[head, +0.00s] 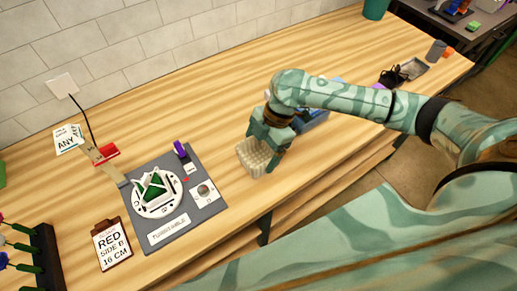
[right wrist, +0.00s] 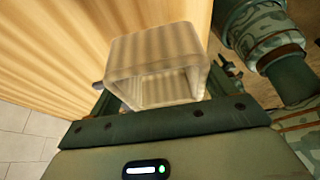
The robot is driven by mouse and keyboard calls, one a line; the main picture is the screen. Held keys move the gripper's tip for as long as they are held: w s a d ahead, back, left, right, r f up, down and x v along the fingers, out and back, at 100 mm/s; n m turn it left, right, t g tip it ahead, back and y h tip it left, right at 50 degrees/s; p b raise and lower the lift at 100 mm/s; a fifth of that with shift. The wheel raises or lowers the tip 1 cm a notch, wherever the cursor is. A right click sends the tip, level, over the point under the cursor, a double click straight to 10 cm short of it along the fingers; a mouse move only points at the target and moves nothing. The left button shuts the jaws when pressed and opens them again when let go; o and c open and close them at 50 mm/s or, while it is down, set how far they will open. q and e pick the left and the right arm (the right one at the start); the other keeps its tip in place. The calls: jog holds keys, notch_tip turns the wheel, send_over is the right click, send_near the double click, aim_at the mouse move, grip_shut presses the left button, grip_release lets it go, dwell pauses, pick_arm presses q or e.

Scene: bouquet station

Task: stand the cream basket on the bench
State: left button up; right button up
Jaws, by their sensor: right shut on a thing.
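The cream basket (head: 254,157) is a small ribbed, pale container at the middle of the head view, over the wooden bench (head: 222,120). My right gripper (head: 268,143) is shut on it, with its fingers over the basket's upper right part. In the right wrist view the basket (right wrist: 155,48) sits beyond the gripper body, and its hollow opening faces the camera. The basket looks tilted in the head view. I cannot tell whether its lower edge touches the bench. My left gripper is not in view.
A grey mat (head: 206,212) with a white turntable and green piece lies left of the basket. A blue container (head: 315,120) is partly hidden behind my right arm. A grey tray (head: 413,68) lies farther right.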

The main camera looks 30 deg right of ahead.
aim_at(264, 148)
jog(key=w+d+f, duration=0.1)
jog(key=f, duration=0.1)
jog(key=w+f+b, duration=0.1)
jog(key=w+d+f, duration=0.1)
jog(key=f, duration=0.1)
jog(key=shift+w+d+f, duration=0.15)
jog(key=shift+d+f, duration=0.15)
notch_tip(264, 148, down, 3)
jog(key=shift+w+f+b, duration=0.1)
jog(key=shift+b, duration=0.45)
jog(key=o, duration=0.9)
jog(key=p+v, duration=0.2)
jog(key=v, duration=1)
